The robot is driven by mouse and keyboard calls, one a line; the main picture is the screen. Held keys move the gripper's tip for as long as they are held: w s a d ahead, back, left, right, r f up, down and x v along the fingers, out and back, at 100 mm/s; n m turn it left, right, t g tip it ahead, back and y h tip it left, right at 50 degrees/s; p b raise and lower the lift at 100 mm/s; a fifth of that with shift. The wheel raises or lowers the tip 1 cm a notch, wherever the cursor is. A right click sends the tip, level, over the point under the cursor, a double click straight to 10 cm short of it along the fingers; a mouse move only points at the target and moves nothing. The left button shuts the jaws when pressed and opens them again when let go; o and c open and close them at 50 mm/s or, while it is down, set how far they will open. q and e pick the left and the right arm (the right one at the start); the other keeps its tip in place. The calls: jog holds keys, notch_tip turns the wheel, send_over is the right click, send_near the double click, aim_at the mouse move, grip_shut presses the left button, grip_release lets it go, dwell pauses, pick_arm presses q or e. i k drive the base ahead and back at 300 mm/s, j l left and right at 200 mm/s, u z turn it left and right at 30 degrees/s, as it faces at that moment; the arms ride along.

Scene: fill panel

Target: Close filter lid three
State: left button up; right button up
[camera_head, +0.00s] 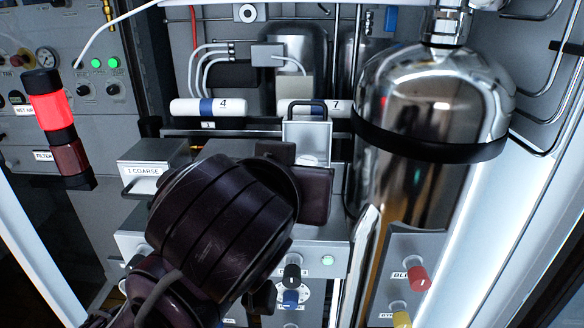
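A pale grey lid (306,138) with a dark handle (304,108) stands upright, open, behind my arm at the middle of the panel. Its number is not visible, so I cannot tell whether it is filter lid three. A filter box labelled "1 COARSE" (150,168) is to its left, with its top flat. My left gripper (298,178) is just in front of and below the upright lid. My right gripper is out of view.
A large shiny metal tank (430,130) with a black band stands close on the right. A red signal light (48,100) is at the left. White cylinders marked 4 (222,107) and 7 (335,108) lie behind. Red (418,278) and yellow (401,319) knobs are lower right.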

aim_at(312, 135)
jog(key=k+j, duration=0.3)
jog(key=k, duration=0.15)
jog(key=k+j, duration=0.3)
jog(key=k, duration=0.15)
